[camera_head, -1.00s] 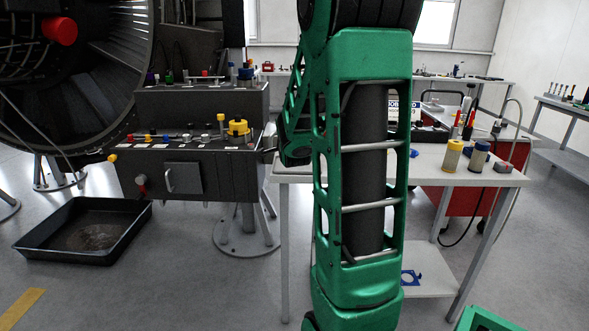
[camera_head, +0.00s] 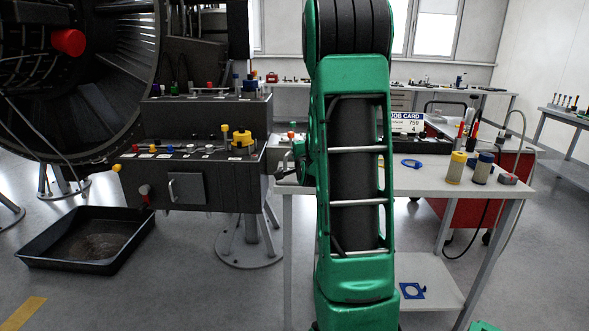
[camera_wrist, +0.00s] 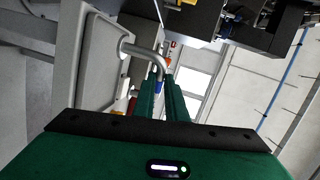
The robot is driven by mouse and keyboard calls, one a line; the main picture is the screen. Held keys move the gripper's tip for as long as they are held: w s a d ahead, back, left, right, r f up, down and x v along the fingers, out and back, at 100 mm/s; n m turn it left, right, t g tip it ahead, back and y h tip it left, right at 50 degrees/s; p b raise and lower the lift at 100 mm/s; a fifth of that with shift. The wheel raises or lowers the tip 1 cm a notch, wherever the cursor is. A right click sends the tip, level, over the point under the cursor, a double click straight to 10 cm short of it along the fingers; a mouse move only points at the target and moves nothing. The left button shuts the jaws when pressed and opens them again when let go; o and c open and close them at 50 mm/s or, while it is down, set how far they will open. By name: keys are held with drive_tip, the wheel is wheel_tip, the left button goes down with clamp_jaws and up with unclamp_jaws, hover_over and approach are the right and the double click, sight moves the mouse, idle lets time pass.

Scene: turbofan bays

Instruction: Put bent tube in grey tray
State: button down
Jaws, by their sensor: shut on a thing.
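The bent tube (camera_wrist: 148,49) is a silver pipe with a rounded elbow, seen in the wrist view. My gripper (camera_wrist: 160,80) is shut on it, with the two green fingers close together around its lower end. The tube's other end points left, over or beside a pale grey shallow recess with a raised rim (camera_wrist: 86,25), which looks like the grey tray. I cannot tell whether the tube touches it.
A white table (camera_head: 450,178) carries a yellow-capped jar (camera_head: 455,168), a blue-capped jar (camera_head: 482,168) and a blue ring (camera_head: 411,163). A dark console (camera_head: 190,185) with knobs stands left of the table. A black drip pan (camera_head: 85,240) lies on the floor.

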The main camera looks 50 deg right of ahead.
drive_tip(key=shift+d+f, duration=0.2)
drive_tip(key=shift+f, duration=0.55)
drive_tip(key=shift+d+f, duration=0.15)
drive_tip(key=shift+f, duration=0.65)
drive_tip(key=shift+d+f, duration=0.2)
drive_tip(key=shift+f, duration=0.55)
drive_tip(key=shift+f, duration=0.15)
drive_tip(key=c, duration=1.8)
unclamp_jaws()
